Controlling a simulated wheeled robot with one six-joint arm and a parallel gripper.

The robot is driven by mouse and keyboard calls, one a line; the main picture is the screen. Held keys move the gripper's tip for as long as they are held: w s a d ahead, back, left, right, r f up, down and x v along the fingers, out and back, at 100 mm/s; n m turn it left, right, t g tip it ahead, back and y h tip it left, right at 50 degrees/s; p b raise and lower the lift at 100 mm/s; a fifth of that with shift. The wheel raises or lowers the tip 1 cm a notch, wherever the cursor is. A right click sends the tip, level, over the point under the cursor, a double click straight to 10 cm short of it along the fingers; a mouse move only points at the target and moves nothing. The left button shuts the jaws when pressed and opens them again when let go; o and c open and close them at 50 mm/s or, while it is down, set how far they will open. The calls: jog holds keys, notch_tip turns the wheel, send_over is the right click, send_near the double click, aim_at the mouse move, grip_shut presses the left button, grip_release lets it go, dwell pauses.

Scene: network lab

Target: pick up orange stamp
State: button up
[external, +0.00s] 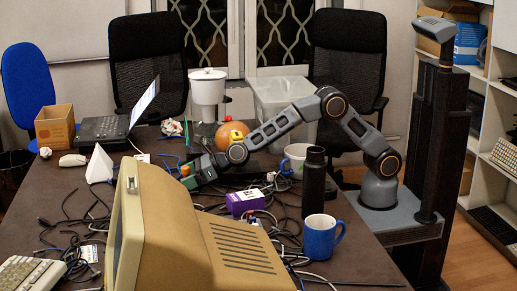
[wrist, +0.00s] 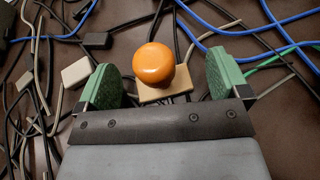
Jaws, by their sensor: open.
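The orange stamp (wrist: 153,65), a round orange knob on a flat beige base, is in the upper middle of the wrist view, among cables on the dark table. My gripper (wrist: 166,80) is open, with one green-padded finger to each side of the stamp. There is a gap between the knob and each finger, and nothing is held.
Tangled cables cover the table (external: 40,195). A beige monitor (external: 190,240), a purple box (external: 245,202), a black bottle (external: 314,180) and a blue mug (external: 321,237) stand nearer the camera. Small blocks (wrist: 76,73) lie left of the stamp. A large orange ball (external: 228,136) is behind my arm.

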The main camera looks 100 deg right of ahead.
jog(key=shift+w+f, duration=0.1)
jog(key=shift+w, duration=0.15)
jog(key=c, duration=1)
